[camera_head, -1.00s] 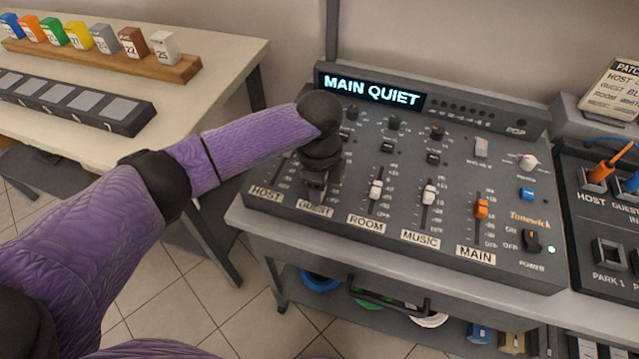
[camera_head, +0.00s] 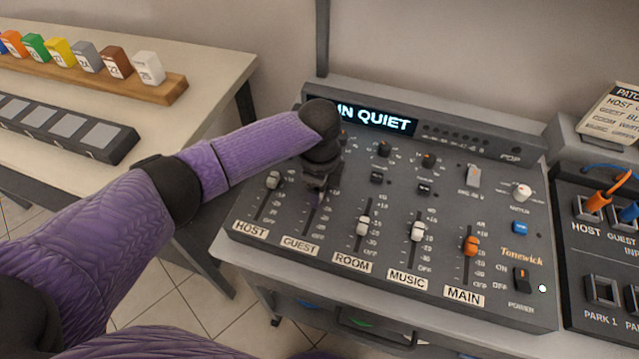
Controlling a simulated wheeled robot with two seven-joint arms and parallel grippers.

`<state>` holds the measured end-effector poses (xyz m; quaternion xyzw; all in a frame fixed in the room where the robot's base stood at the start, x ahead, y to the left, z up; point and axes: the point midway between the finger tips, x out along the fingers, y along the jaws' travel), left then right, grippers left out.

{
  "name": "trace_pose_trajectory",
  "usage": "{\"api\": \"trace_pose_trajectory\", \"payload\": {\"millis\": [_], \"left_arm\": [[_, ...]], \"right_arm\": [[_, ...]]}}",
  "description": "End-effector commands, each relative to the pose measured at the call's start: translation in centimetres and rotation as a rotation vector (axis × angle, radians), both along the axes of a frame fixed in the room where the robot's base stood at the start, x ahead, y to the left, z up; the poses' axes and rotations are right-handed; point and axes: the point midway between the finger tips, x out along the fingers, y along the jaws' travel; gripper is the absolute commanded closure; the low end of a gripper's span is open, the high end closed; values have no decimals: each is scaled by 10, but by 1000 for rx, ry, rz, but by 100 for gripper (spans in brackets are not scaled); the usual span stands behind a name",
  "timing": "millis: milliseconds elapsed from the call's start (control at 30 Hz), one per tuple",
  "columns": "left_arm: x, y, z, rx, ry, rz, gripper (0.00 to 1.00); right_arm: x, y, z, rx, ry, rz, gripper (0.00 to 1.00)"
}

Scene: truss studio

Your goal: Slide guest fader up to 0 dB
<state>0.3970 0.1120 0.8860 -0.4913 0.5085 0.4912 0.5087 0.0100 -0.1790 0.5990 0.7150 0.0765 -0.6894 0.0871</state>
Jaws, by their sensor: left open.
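The mixing console (camera_head: 330,285) stands on a grey table, its display (camera_head: 375,119) partly covered by my left arm and reading "...IN QUIET". The GUEST label (camera_head: 300,245) marks the second channel from the left. My left gripper (camera_head: 316,196) points down over the GUEST fader slot and is open. The guest fader's cap is hidden behind the gripper, so I cannot tell its height or whether the fingers touch it. The HOST fader (camera_head: 273,180) shows high in its slot, left of the gripper. My right gripper does not show.
The ROOM fader (camera_head: 363,226), MUSIC fader (camera_head: 418,231) and orange MAIN fader (camera_head: 470,245) stand to the right. A patch panel (camera_head: 590,250) with an orange cable lies at far right. A side table (camera_head: 215,60) holds coloured blocks on a wooden rack (camera_head: 150,92).

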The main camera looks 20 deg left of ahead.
Motion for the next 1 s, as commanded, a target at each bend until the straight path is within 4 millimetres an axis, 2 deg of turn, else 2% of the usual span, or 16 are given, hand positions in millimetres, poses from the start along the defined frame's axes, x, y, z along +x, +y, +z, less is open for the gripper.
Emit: {"api": "trace_pose_trajectory", "payload": {"millis": [33, 67, 100, 333, 433, 600, 700, 833, 1000], "left_arm": [[0, 0, 0, 0, 0, 0, 28], [0, 0, 0, 0, 0, 0, 22], [0, 0, 0, 0, 0, 0, 21], [0, 0, 4, 0, -1, 0, 21], [0, 0, 24, -1, -3, 0, 21], [1, 0, 70, 0, -4, -1, 21], [0, 0, 88, -1, -2, 0, 21], [0, 0, 99, 0, -1, 0, 21], [0, 0, 100, 0, 0, 0, 21]], "right_arm": [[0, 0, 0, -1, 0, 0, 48], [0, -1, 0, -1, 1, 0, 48], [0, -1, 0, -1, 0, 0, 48], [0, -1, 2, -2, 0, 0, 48], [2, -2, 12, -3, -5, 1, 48], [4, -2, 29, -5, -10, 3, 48], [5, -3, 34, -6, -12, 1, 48], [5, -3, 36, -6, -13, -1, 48], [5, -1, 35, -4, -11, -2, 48]]}}
